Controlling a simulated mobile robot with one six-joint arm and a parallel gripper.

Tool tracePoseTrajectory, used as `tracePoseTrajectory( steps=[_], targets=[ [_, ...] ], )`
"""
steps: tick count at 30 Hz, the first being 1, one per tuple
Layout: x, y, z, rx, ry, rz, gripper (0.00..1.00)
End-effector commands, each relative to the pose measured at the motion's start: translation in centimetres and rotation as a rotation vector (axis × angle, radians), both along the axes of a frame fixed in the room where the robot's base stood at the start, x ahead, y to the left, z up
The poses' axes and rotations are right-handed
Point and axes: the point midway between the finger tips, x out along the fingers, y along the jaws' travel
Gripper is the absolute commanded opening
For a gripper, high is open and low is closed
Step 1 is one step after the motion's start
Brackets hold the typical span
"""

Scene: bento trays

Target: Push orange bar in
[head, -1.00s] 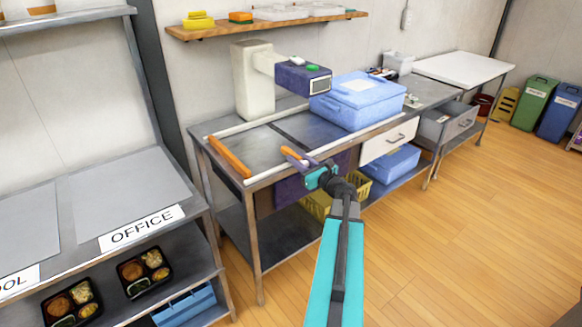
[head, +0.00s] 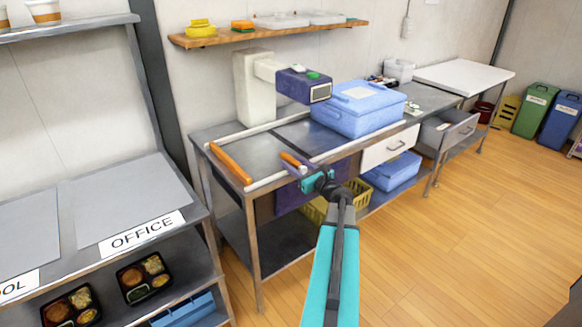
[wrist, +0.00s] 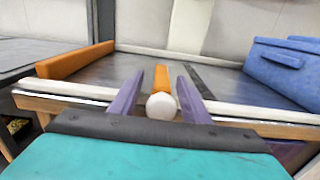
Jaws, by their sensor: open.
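A short orange bar (wrist: 161,77) with a round white end (wrist: 161,107) points toward me at the front edge of the worktop. It also shows small in the head view (head: 291,159). My gripper (head: 300,168) is at this front edge. Its two purple fingers (wrist: 160,100) are apart, one on each side of the bar and white end. I see a gap on both sides in the wrist view. A second, longer orange bar (head: 230,163) lies along the left end of the worktop (head: 262,150), and also shows in the wrist view (wrist: 76,60).
A blue lidded box (head: 358,108) stands to the right on the worktop. A beige machine with a purple head (head: 304,84) stands behind. White rails (wrist: 240,112) run along the front and back edges.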

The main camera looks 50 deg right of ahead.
Motion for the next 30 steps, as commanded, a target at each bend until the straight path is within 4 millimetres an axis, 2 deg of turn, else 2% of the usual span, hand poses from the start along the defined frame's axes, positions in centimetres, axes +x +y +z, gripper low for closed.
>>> tracePoseTrajectory(
  steps=[5, 11, 30],
  targets=[
    [-0.8, 0.1, 0.0, 0.000, 0.000, -0.002, 0.43],
    [-2.7, 0.6, -0.1, 0.000, 0.000, -0.004, 0.43],
    [-11.4, 2.8, 0.0, 0.000, -0.001, 0.000, 0.43]
  ],
)
